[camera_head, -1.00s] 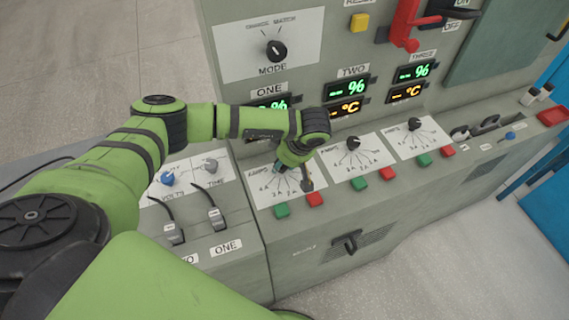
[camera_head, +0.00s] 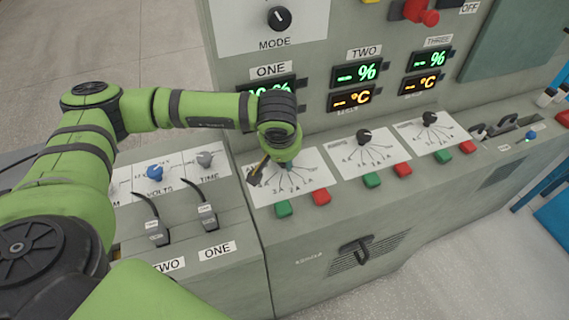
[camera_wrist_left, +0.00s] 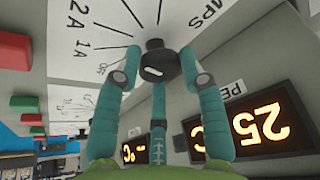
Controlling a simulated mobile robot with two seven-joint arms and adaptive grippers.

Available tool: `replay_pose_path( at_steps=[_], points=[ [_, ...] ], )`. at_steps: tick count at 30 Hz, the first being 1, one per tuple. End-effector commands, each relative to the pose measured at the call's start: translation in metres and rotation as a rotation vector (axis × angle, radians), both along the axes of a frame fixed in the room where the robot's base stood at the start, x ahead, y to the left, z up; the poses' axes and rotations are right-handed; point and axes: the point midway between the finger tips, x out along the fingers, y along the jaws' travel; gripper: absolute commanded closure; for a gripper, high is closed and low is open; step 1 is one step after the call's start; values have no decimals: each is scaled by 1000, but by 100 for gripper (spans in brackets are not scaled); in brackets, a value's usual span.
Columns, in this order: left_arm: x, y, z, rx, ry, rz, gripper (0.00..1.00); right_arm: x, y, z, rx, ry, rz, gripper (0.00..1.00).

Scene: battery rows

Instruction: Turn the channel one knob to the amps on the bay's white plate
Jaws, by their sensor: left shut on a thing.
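The channel one knob (camera_wrist_left: 155,62) is black with a white pointer line, in the left wrist view. It rises from a white dial card (camera_wrist_left: 92,35) marked 1A, 2A and AMPS. The teal fingers of my left gripper (camera_wrist_left: 160,75) are shut around the knob. In the head view my left gripper (camera_head: 285,165) reaches down onto the channel one dial card (camera_head: 312,158) and hides the knob; the pointer's setting cannot be read there. My right gripper is not in view.
Green (camera_head: 283,208) and red (camera_head: 321,197) buttons sit in front of the card. Channel two (camera_head: 364,136) and three (camera_head: 430,118) knobs stand to the right. My arm partly covers channel one's displays.

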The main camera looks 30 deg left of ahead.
Motion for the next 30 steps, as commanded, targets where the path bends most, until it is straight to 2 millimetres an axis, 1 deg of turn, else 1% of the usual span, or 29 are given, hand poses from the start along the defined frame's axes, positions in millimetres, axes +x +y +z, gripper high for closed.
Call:
replay_pose_path(
  at_steps=[1,3,12,18,30],
  points=[
    [4,4,-1,4,-17,-28,92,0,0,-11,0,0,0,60],
    [5,5,0,4,-18,-80,92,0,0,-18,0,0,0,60],
    [5,5,3,4,-18,-243,92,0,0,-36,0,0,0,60],
    [5,4,5,4,-18,-293,92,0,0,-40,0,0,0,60],
    [5,4,7,2,-19,-307,92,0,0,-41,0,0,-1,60]
  ],
)
